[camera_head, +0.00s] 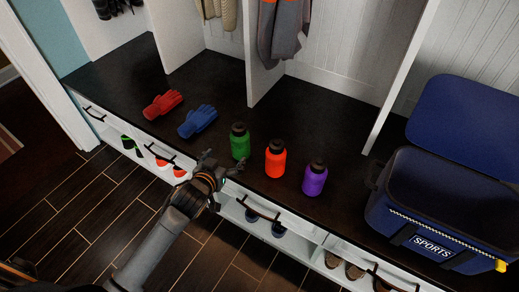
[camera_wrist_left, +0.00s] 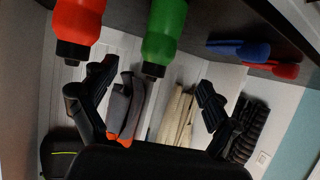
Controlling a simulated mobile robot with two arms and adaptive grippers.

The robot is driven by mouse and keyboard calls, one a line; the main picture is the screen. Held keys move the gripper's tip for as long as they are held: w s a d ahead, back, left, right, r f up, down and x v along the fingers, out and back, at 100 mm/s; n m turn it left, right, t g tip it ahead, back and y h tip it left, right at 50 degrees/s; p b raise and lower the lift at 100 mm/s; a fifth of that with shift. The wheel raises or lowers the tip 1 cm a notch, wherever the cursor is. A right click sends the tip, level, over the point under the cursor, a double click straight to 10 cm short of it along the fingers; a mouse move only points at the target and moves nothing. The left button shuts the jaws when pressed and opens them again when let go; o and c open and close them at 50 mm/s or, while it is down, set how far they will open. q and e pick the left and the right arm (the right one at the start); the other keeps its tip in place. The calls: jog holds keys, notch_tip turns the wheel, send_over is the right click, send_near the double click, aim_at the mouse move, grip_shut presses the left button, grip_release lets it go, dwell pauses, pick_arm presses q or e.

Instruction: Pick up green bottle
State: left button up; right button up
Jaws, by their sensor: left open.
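The green bottle (camera_head: 240,146) with a black cap stands upright on the dark bench top, left of the orange-red bottle. My left gripper (camera_head: 222,165) is open and empty at the bench's front edge, just in front of the green bottle and apart from it. In the left wrist view, which looks upside down, the green bottle (camera_wrist_left: 165,28) shows at the top, roughly between the directions of the two spread fingers (camera_wrist_left: 155,88). My right gripper is not in view.
An orange-red bottle (camera_head: 275,160) and a purple bottle (camera_head: 314,180) stand to the right. Blue (camera_head: 198,121) and red (camera_head: 162,104) gloves lie to the left. Upright dividers (camera_head: 262,85) rise behind. Shoes sit in cubbies below.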

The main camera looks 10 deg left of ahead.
aim_at(237, 138)
pick_arm(q)
jog(key=w, duration=0.2)
jog(key=w+f+b, duration=0.1)
jog(key=w, duration=0.2)
jog(key=w+d, duration=0.1)
jog(key=w, duration=0.1)
jog(key=shift+w+f+b, duration=0.25)
jog(key=shift+w+b, duration=0.15)
jog(key=x, duration=0.2)
jog(key=b+x, duration=0.1)
jog(key=x, duration=0.2)
jog(key=shift+w+a+r, duration=0.1)
jog(key=shift+a+r, duration=0.05)
jog(key=shift+a, duration=0.1)
jog(key=shift+w, duration=0.35)
jog(key=c, duration=1.3)
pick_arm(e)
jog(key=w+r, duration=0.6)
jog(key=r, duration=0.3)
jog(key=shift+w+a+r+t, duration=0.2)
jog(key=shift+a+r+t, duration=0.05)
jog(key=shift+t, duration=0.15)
